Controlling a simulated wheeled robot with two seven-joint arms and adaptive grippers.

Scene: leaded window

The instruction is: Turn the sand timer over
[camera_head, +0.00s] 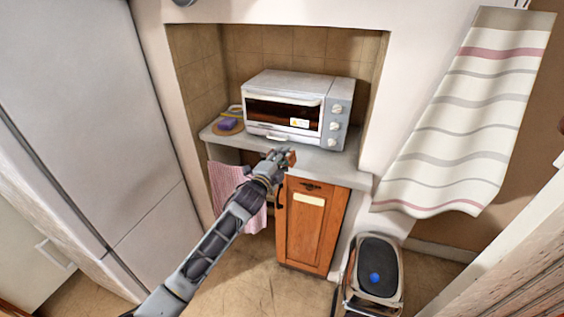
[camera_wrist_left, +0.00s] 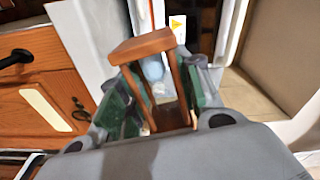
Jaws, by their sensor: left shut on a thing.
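The sand timer (camera_head: 291,157) is a small wooden-framed thing at the tip of my left arm, in front of the toaster oven. In the left wrist view it shows larger, with a flat brown wooden end plate (camera_wrist_left: 143,46), wooden posts and a pale bluish glass between them. My left gripper (camera_head: 277,158) is shut on it, with green-padded fingers (camera_wrist_left: 158,100) on both sides of the frame. The timer's far end is partly hidden between the fingers. I cannot tell whether it touches the counter. My right gripper is not in view.
A toaster oven (camera_head: 293,108) stands on the grey counter (camera_head: 335,169) in a tiled alcove. A purple sponge (camera_head: 227,123) lies on a round board at left. Below are a wooden cabinet door (camera_head: 318,235) and a pink cloth (camera_head: 228,185). A bin (camera_head: 374,268) stands on the floor at right.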

